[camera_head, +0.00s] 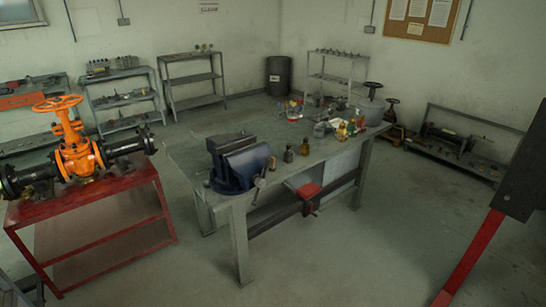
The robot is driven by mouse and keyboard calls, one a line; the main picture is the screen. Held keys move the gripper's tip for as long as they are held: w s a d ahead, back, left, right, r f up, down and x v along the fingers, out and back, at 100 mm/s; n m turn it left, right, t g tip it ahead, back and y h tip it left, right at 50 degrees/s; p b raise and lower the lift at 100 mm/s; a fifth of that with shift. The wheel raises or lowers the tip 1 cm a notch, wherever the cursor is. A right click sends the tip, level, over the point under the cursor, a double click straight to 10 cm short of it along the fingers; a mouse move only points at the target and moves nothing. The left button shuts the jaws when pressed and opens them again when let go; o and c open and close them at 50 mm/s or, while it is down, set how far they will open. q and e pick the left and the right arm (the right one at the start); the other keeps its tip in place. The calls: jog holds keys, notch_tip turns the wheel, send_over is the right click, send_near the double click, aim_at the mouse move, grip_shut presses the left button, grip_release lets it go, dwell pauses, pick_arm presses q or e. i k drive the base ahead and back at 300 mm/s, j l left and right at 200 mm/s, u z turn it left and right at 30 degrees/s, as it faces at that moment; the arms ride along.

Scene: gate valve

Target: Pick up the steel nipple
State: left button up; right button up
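I cannot single out the steel nipple; the small parts in view are too small to tell apart. Several small items, among them a yellow brass-coloured piece (341,131) and a grey piece (320,129), stand on the far right part of the grey workbench (205,146). Small metal parts also lie on the shelves along the walls, too small to name. Neither of my grippers shows in the head view.
A dark object (522,180) blocks the right edge. Floor between is clear.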

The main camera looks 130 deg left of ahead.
aim_at(288, 154)
jog(key=u, duration=4.15)
jog(key=i+u, duration=0.2)
jog(key=u, duration=0.2)
jog(key=i+l+u, duration=0.15)
jog(key=u, duration=0.25)
jog(key=i+l+u, duration=0.35)
jog(key=i+l, duration=0.6)
